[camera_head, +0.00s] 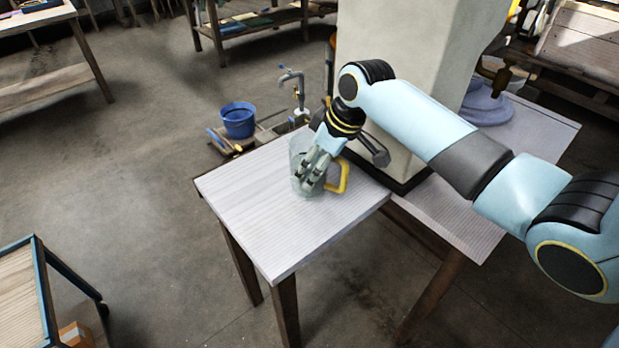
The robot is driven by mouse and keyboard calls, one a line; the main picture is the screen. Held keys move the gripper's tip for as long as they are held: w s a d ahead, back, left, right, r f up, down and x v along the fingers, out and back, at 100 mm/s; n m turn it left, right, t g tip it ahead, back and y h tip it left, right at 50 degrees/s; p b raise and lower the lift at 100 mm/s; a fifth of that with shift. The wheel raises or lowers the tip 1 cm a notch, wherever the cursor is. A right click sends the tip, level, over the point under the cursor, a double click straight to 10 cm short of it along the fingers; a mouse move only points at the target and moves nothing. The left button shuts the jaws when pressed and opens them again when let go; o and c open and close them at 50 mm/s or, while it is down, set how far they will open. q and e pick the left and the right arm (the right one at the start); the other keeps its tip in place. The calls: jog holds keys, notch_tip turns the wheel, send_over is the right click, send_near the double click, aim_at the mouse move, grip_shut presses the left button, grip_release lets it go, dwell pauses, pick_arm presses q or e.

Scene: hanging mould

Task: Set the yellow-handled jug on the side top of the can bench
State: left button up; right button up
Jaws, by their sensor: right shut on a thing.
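The yellow-handled jug (299,179) is a clear jug, upright at the far part of the pale wooden table top (270,215) in the middle of the view. Its yellow handle (343,180) points to the right. My right gripper (315,172) comes down from the upper right and is shut on the jug. Its fingers cover part of the jug's wall. The jug's base appears at the table top, but I cannot tell whether it touches. My left gripper is not in view.
A square pale pillar (400,85) rises right behind the jug. A second pale top (450,215) lies right of the table. A blue bucket (238,120) and a tap (292,85) stand behind. The table's near half is bare. A blue-edged bench (20,285) stands at lower left.

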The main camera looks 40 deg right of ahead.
notch_tip(320, 180, down, 4)
jog(key=shift+f, duration=0.1)
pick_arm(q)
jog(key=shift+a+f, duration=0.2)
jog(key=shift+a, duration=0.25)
pick_arm(e)
jog(key=shift+w+f, duration=0.1)
jog(key=shift+f, duration=0.1)
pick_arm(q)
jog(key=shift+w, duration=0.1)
pick_arm(e)
jog(key=shift+f, duration=0.15)
jog(key=o, duration=1.7)
